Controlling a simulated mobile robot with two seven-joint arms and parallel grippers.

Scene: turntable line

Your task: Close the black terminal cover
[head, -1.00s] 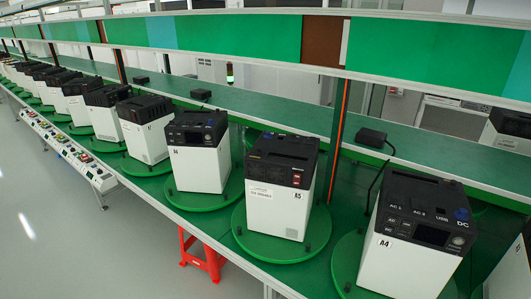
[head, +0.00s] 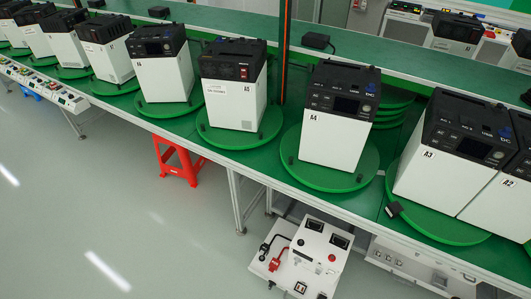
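Several power units with black tops and white bodies stand on round green turntables along the green bench in the head view. The A5 unit (head: 232,98) shows a red switch and a label. The A4 unit (head: 336,130) and the A3 unit (head: 423,178) show panels with ports and a dark screen. The A2 unit (head: 511,198) is cut off at the right edge. I cannot make out which black part is the terminal cover, or whether it is open. Neither gripper is in view.
A small black block (head: 394,209) lies at the front of A3's turntable. A red stool (head: 178,160) and a white test box (head: 320,255) with a red and a black plug are below the bench edge. The grey floor (head: 120,220) at front left is clear.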

